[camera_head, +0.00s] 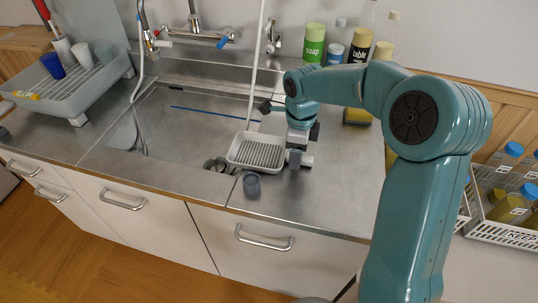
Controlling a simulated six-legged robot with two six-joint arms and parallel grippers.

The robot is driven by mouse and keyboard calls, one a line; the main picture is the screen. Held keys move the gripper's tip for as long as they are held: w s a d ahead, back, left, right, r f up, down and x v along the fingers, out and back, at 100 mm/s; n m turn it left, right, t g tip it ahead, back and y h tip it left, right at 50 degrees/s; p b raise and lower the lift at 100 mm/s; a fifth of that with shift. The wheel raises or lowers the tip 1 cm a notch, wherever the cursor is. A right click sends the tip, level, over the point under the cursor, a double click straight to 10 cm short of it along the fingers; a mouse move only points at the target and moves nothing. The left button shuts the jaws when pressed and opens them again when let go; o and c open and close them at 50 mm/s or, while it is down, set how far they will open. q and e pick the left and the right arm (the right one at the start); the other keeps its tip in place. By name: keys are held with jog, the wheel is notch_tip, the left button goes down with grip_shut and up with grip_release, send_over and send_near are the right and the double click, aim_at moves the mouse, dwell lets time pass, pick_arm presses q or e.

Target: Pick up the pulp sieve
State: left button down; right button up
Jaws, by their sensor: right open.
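The pulp sieve, which I take to be the white rectangular tray with a dark slatted bottom (238,154), sits at the right edge of the sink basin. My right gripper (299,160) points down at the sieve's right end. Its fingers are open, small in the picture and close to the sieve's right rim. I cannot tell whether a finger touches the rim or straddles it. My left gripper is not in view.
A small grey cup (252,186) stands just in front of the sieve. Dark round items (216,164) lie left of it in the sink (180,135). A vertical white pipe (258,60) rises behind. Bottles, including a green soap bottle (314,45), stand at the back. The right counter (340,195) is clear.

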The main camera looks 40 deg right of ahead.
jog(key=shift+s, duration=0.1)
grip_shut()
